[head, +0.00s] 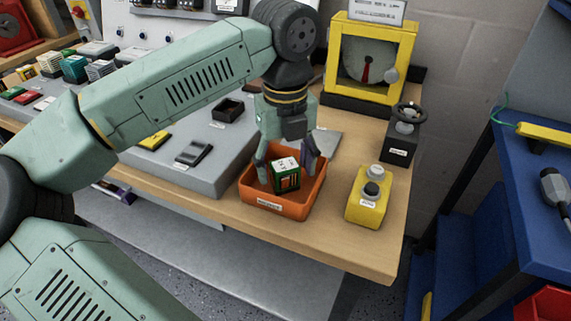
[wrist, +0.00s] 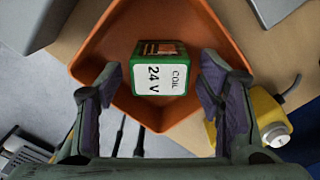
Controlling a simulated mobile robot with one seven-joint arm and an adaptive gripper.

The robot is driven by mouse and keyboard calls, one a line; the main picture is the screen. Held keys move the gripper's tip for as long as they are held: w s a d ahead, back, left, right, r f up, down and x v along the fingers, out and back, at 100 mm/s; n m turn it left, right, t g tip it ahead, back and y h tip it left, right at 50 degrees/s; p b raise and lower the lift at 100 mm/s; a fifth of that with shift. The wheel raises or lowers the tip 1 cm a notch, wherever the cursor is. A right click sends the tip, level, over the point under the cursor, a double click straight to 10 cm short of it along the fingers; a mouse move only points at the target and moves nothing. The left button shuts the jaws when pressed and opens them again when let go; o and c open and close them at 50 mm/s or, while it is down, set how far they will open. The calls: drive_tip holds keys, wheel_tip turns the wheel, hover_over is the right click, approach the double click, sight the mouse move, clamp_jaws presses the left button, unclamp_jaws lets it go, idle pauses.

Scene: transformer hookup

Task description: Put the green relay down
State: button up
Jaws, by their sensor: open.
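The green relay (head: 286,177) is a small green block with a white label, inside the orange tray (head: 275,208) on the wooden bench. In the wrist view the relay (wrist: 159,80) shows a label reading "COIL 24 V" and sits within the orange tray (wrist: 211,40). My gripper (head: 287,172) is open, with its fingers down at the tray on either side of the relay. In the wrist view both fingers of my gripper (wrist: 165,88) stand apart from the relay with a gap on each side. The relay's underside is hidden.
A yellow button box (head: 366,196) stands right of the tray, close to the bench's front edge. A yellow-framed gauge (head: 368,62) and a dark box with a round knob (head: 402,140) are behind. A grey panel (head: 190,125) with several parts lies left.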

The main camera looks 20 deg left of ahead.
sight(286, 165)
wheel_tip(286, 165, up, 11)
drive_tip(key=p, duration=0.6)
